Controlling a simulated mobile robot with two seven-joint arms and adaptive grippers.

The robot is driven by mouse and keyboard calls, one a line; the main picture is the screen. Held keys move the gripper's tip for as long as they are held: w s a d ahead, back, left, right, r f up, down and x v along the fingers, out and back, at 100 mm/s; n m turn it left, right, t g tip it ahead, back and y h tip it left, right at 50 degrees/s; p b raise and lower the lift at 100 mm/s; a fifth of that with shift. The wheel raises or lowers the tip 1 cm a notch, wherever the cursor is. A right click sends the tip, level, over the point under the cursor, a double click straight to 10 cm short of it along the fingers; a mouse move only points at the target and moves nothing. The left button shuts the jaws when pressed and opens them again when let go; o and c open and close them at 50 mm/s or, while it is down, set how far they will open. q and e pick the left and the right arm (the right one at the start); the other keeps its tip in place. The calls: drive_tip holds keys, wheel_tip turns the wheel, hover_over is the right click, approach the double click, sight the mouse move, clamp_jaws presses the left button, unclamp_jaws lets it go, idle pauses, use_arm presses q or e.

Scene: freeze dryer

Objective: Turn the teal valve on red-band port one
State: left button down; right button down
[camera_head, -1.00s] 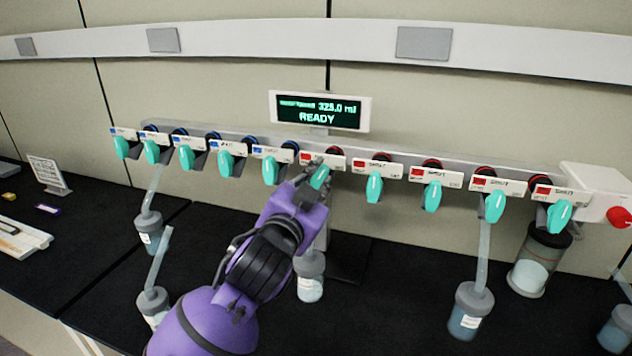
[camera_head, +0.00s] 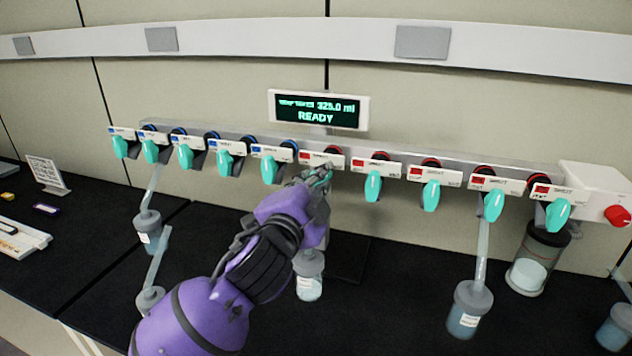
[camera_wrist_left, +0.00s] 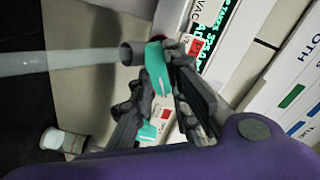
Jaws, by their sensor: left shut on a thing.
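A row of teal valves hangs below white labels on the manifold. The leftmost red-band port (camera_head: 322,159) has its valve (camera_wrist_left: 157,65) mostly hidden behind my left gripper (camera_head: 321,180) in the head view. The left wrist view shows this teal handle at the fingers of my left gripper (camera_wrist_left: 158,98), which are shut on it. The port's number is too small to read. A neighbouring teal valve (camera_wrist_left: 147,132) shows beyond the fingers. My right gripper is in neither view.
Other red-band valves (camera_head: 373,186) hang close to the right, and blue-band valves (camera_head: 269,170) to the left. A display (camera_head: 319,110) reading READY stands above. A flask (camera_head: 310,285) is below my gripper. A red knob (camera_head: 617,215) is at the far right.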

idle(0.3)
use_arm(q)
drive_tip(key=c, duration=1.7)
unclamp_jaws()
drive_tip(key=v, duration=1.2)
